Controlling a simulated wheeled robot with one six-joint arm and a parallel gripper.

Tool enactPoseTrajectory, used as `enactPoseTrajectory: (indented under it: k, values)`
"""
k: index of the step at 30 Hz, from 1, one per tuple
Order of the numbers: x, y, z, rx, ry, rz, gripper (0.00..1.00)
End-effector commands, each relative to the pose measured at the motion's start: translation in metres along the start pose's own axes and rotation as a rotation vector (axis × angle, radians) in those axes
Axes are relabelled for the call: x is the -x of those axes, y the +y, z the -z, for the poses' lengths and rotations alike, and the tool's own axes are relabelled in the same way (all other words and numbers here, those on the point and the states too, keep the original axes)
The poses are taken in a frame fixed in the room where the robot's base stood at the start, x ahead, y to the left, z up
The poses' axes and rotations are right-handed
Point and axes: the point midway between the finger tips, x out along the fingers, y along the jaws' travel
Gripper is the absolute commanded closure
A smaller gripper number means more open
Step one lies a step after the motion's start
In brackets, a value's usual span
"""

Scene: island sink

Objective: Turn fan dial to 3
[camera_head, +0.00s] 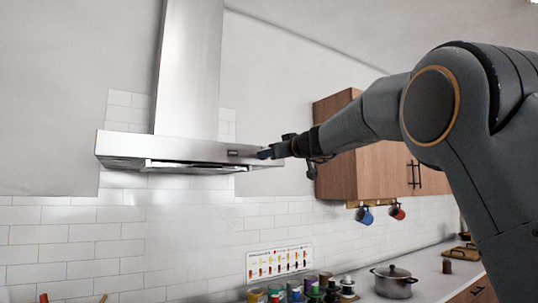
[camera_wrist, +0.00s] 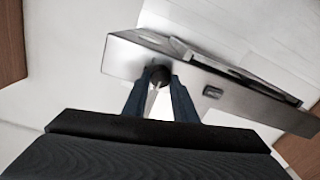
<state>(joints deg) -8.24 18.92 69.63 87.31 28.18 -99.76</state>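The fan dial (camera_wrist: 159,75) is a dark round knob on the metal front of the range hood (camera_head: 130,146). In the wrist view it sits between the tips of my gripper's two blue fingers (camera_wrist: 160,82). The fingers are apart and straddle the dial, with little or no gap at its sides. I cannot tell whether they press on it. In the head view my gripper (camera_head: 266,154) is at the right end of the hood front and hides the dial. No mark or number on the dial is readable.
A small dark panel (camera_wrist: 213,91) is on the hood front beside the dial. A wooden cabinet (camera_head: 337,176) with mugs hanging below stands to the right. A pot (camera_head: 393,284) and several colourful jars (camera_head: 297,293) are on the counter below.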

Motion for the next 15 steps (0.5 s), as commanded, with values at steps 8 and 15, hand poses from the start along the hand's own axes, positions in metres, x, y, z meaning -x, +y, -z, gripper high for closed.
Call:
enactPoseTrajectory:
  k: [8,15]
  values:
    - [0.0,-0.0001,-0.0009,-0.022,0.001,0.0,0.97]
    - [-0.0003,0.0002,-0.0031,-0.137,0.007,-0.002,0.97]
